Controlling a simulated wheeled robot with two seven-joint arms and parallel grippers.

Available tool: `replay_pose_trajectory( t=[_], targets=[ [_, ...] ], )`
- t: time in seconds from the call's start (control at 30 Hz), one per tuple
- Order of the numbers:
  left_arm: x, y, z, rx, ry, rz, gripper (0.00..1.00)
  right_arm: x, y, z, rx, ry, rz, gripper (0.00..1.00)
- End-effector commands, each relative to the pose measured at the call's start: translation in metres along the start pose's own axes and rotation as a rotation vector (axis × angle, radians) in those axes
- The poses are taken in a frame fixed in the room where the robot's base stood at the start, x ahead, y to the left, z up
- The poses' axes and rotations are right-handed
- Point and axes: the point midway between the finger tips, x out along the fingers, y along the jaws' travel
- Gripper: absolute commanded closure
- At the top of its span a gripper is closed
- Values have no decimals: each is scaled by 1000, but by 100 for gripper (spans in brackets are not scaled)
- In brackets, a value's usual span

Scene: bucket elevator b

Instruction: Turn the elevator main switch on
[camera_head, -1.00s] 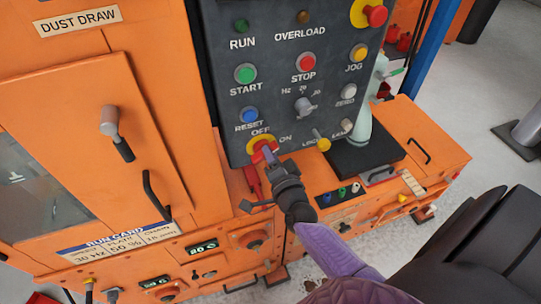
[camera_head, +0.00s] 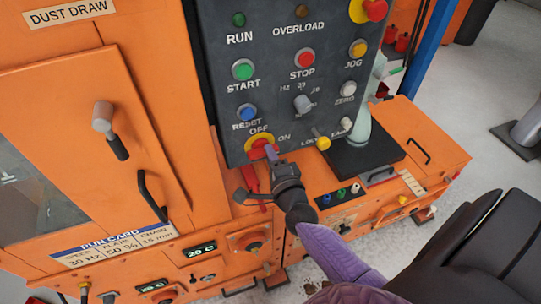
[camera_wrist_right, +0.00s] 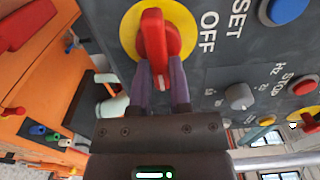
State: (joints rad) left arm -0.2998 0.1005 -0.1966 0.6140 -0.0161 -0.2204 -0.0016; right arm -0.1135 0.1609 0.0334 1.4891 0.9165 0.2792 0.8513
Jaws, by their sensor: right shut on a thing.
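The main switch is a red rotary handle on a yellow disc (camera_head: 259,141), low on the dark control panel, with OFF printed above it and ON to its right. In the right wrist view the red handle (camera_wrist_right: 153,32) runs up and down the picture, with OFF to its right. My right gripper (camera_head: 272,154) is at the switch. Its two purple fingers (camera_wrist_right: 160,75) are shut on the near end of the handle, one on each side. The fingers partly hide the handle in the head view. My left gripper is not in view.
The panel (camera_head: 270,90) has several buttons, including blue RESET (camera_head: 246,112) and red STOP (camera_head: 304,60). A yellow-tipped lever (camera_head: 322,142) stands right of the switch. A red emergency button (camera_head: 374,9) is at top right.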

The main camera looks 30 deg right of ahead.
Motion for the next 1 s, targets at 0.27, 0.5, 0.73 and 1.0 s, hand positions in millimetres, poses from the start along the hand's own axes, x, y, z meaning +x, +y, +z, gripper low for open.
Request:
replay_pose_trajectory(
  t=[0.27,0.5,0.73,1.0],
  targets=[
    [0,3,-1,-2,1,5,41,0,1,0,8,-1,3,100],
    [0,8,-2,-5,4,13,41,0,1,0,7,0,3,55],
    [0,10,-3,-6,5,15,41,0,1,0,6,0,2,41],
    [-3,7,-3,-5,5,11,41,-20,0,0,5,0,4,41]
  ],
)
